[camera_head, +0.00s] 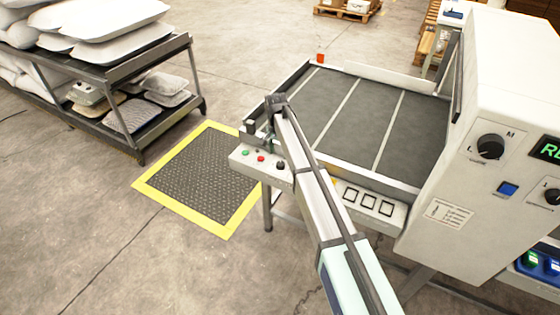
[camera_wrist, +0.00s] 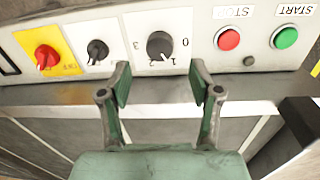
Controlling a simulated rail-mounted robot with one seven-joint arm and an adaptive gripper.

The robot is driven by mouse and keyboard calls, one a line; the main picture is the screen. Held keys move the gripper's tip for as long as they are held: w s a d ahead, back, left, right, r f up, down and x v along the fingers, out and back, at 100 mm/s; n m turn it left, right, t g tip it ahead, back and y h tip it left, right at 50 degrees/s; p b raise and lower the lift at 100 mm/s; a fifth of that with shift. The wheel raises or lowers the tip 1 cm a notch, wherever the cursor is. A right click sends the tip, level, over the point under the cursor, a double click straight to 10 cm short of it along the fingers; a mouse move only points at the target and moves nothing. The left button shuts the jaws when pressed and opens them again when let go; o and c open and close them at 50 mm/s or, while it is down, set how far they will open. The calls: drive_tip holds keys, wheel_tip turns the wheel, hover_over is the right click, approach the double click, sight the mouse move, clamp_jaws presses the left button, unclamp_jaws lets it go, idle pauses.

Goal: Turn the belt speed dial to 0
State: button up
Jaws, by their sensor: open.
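The belt speed dial (camera_wrist: 160,45) is a round black knob on the white control panel (camera_wrist: 115,28) in the wrist view, with 0 at its right, 3 at its left and 1 and 2 below. My gripper (camera_wrist: 160,82) is open and empty, with one finger on each side of the dial in the picture, and the dial appears just beyond the fingertips. In the head view my arm reaches the front panel (camera_head: 240,158) of the conveyor and largely hides the gripper and dial.
Beside the dial are a red STOP button (camera_wrist: 229,40), a green START button (camera_wrist: 285,37), a smaller black knob (camera_wrist: 97,49) and a red switch on yellow (camera_wrist: 47,56). The conveyor belt (camera_head: 350,115) is bare. A white machine cabinet (camera_head: 475,200) stands at right.

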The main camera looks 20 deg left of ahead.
sight(280, 163)
drive_tip(key=shift+d+f+p, duration=0.15)
drive_tip(key=shift+f+p, duration=0.35)
drive_tip(key=shift+f, duration=2.5)
drive_tip(key=c, duration=1.1)
